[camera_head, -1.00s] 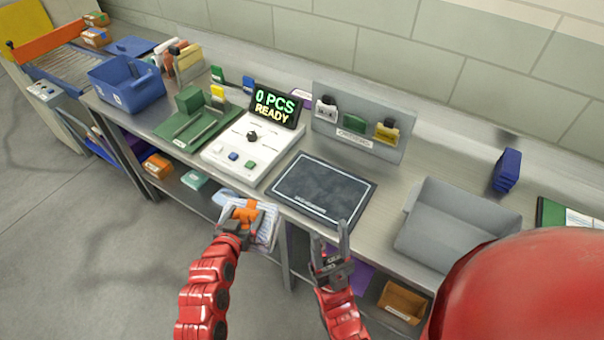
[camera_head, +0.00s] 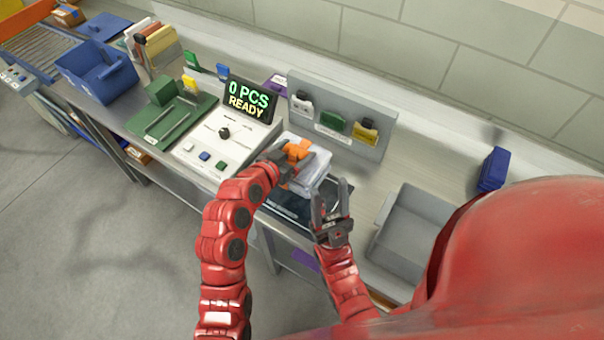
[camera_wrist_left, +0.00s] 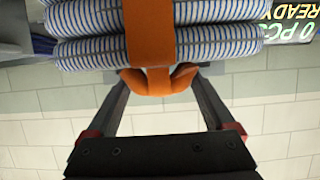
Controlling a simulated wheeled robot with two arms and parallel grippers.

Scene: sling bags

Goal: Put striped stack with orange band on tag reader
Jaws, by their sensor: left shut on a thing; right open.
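The striped stack (camera_head: 315,170) is blue-and-white folded cloth with an orange band (camera_wrist_left: 148,45) around it. My left gripper (camera_head: 285,157) is shut on the band's orange loop, which also shows between its fingers in the left wrist view (camera_wrist_left: 158,80). The stack is over the far part of the tag reader (camera_head: 285,205), a dark flat pad with a pale border line. The stack hides much of the pad, and I cannot tell whether it touches it. My right gripper (camera_head: 330,200) is open and empty, in front of the pad's right side.
A white console (camera_head: 215,150) with a display reading "0 PCS READY" (camera_head: 248,100) stands left of the pad. A grey panel with coloured clips (camera_head: 340,115) stands behind it. A grey bin (camera_head: 410,235) is at the right, and a blue bin (camera_head: 97,70) at the far left.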

